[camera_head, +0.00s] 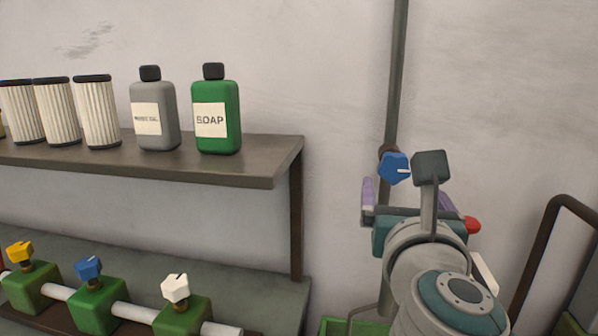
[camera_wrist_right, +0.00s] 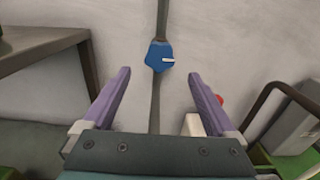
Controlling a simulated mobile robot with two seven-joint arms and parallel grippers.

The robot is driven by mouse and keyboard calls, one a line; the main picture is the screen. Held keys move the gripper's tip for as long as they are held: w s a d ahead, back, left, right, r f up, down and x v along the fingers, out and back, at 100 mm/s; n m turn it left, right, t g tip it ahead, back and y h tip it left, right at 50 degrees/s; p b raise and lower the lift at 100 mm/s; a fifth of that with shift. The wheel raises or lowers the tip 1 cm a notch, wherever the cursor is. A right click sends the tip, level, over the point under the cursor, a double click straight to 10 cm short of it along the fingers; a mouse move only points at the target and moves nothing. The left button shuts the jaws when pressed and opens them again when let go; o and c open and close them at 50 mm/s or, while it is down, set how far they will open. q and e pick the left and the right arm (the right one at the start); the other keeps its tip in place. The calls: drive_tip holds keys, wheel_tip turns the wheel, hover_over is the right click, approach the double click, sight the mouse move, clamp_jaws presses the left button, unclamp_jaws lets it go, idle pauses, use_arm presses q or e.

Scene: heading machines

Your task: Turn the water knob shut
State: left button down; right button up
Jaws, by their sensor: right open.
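A blue knob (camera_head: 394,167) with a white pointer mark sits on a vertical pipe (camera_head: 397,70) on the wall. The knob also shows in the right wrist view (camera_wrist_right: 159,56), just beyond the fingertips and roughly midway between them, its white mark pointing right. My right gripper (camera_head: 408,188) is open and empty, its two purple fingers spread on either side of the pipe's line. In the wrist view the right gripper (camera_wrist_right: 160,76) shows no contact with the knob. Another blue knob (camera_head: 88,267) is on a green valve at lower left. My left gripper is out of view.
A shelf (camera_head: 270,165) at left holds filters, a grey bottle (camera_head: 155,112) and a green soap bottle (camera_head: 216,115). Yellow (camera_head: 19,252) and white (camera_head: 175,287) valve knobs stand below. A dark tubular frame (camera_head: 540,255) is at right. A red part (camera_wrist_right: 219,99) shows beside the right finger.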

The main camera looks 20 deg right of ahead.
sight(395, 173)
drive_tip(key=x, duration=0.6)
drive_tip(key=shift+c, duration=0.4)
drive_tip(key=c, duration=1.3)
